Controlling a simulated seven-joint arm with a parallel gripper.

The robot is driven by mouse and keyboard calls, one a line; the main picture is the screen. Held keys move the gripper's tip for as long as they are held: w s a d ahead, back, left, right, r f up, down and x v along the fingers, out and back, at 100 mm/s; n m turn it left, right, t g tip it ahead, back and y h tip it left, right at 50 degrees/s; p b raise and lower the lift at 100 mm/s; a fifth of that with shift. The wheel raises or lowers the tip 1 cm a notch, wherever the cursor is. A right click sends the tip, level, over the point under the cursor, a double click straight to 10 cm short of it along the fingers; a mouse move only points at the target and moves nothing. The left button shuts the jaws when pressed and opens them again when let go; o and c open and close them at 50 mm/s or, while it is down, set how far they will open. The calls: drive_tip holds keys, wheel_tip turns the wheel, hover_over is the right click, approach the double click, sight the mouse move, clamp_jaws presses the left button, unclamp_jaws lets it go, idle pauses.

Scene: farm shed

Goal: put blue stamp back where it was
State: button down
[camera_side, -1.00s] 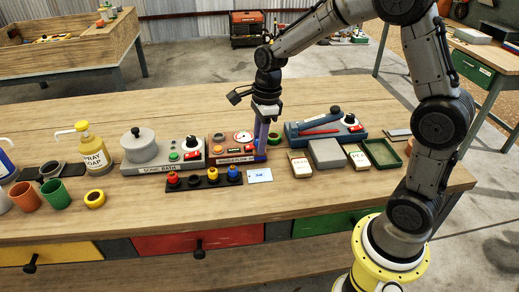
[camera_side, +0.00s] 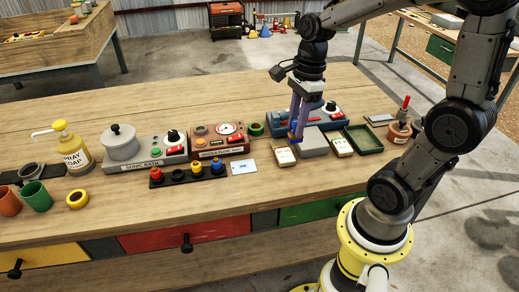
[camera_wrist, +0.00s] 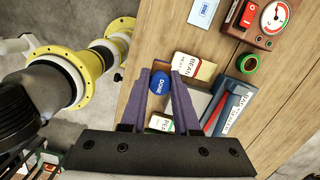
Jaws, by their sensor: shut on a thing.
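A blue stamp (camera_wrist: 160,88) with a round head and white lettering sits between my gripper's fingers in the wrist view. My gripper (camera_wrist: 162,80) is shut on it. In the side view my gripper (camera_side: 297,134) points down just behind the bean packet and beside the grey block, with a bit of blue at its tips. I cannot tell the stamp's exact height over the bench. A black stamp rack (camera_side: 178,176) lies left at the bench front, with several coloured pieces in it. Its second position from the left looks dark. The rack is outside the wrist view.
A white card (camera_side: 242,167) lies right of the rack. A bean packet (camera_side: 284,157), grey block (camera_side: 319,149), pea packet (camera_side: 342,147) and green tray (camera_side: 347,134) crowd the area by my gripper. A gauge box (camera_side: 215,161) stands behind the rack.

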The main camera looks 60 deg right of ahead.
drive_tip(key=shift+d+r, duration=0.25)
drive_tip(key=shift+d, duration=0.15)
drive_tip(key=w+d+f, duration=0.1)
drive_tip(key=w+f, duration=0.2)
drive_tip(key=w, duration=0.1)
drive_tip(key=w+d+f, duration=0.1)
drive_tip(key=w+f, duration=0.2)
drive_tip(key=w, duration=0.1)
drive_tip(key=w+d+f, duration=0.1)
drive_tip(key=w+f, duration=0.2)
drive_tip(key=w, duration=0.1)
drive_tip(key=shift+w+d, duration=0.3)
drive_tip(key=shift+d, duration=0.1)
drive_tip(key=shift+w+f, duration=0.15)
drive_tip(key=shift+w+d+f, duration=0.1)
drive_tip(key=shift+w+f, duration=0.1)
drive_tip(key=shift+f, duration=1.55)
drive_tip(key=shift+f, duration=0.1)
drive_tip(key=c, duration=0.7)
unclamp_jaws()
drive_tip(key=shift+f, duration=0.1)
drive_tip(key=shift+o, duration=0.2)
